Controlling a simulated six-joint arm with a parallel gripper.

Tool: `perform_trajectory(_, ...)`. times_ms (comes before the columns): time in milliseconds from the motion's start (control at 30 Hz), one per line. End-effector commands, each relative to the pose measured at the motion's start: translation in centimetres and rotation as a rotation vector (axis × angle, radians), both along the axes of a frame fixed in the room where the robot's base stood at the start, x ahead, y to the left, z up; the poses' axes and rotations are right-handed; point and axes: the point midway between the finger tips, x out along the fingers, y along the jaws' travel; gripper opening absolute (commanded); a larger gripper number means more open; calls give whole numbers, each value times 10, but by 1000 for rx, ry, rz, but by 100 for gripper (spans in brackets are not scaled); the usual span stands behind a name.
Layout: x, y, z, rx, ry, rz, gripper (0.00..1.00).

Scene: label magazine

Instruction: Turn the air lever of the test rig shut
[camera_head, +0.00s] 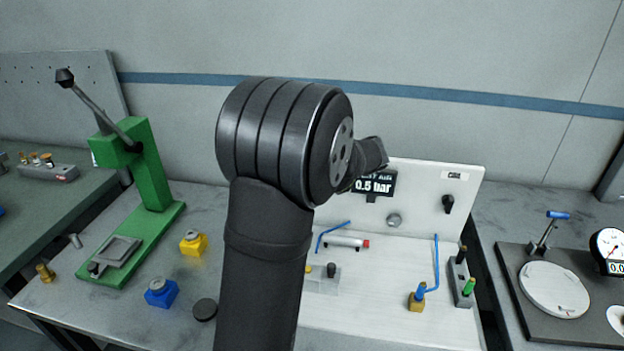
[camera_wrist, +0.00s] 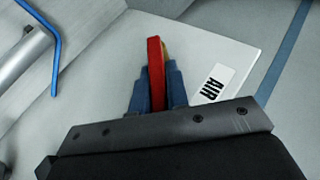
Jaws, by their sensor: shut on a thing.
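The test rig's white panel (camera_head: 425,190) stands upright at the back of the middle table in the head view. In the wrist view, the red air lever (camera_wrist: 154,58) lies beside a white label reading AIR (camera_wrist: 214,83). My gripper (camera_wrist: 156,88) is shut on the lever, with one dark blue finger on each side of it. In the head view my arm hides the lever and my fingers. A black display (camera_head: 373,185) on the panel reads 0.5 bar and is partly covered by my wrist.
The rig carries a black knob (camera_head: 448,204), a cylinder (camera_head: 345,242) and a blue tube (camera_head: 436,262). A green lever press (camera_head: 150,165), a yellow block (camera_head: 193,243) and a blue block (camera_head: 161,293) stand left of my arm. A dark board with a gauge (camera_head: 610,251) is at right.

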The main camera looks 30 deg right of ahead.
Motion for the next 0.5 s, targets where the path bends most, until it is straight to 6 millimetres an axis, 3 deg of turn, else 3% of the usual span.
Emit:
perform_trajectory(400, 0, 0, 0, 7, -5, 0, 0)
perform_trajectory(433, 0, 0, 0, 7, -5, 0, 18)
perform_trajectory(500, 0, 0, 0, 7, -5, 0, 32)
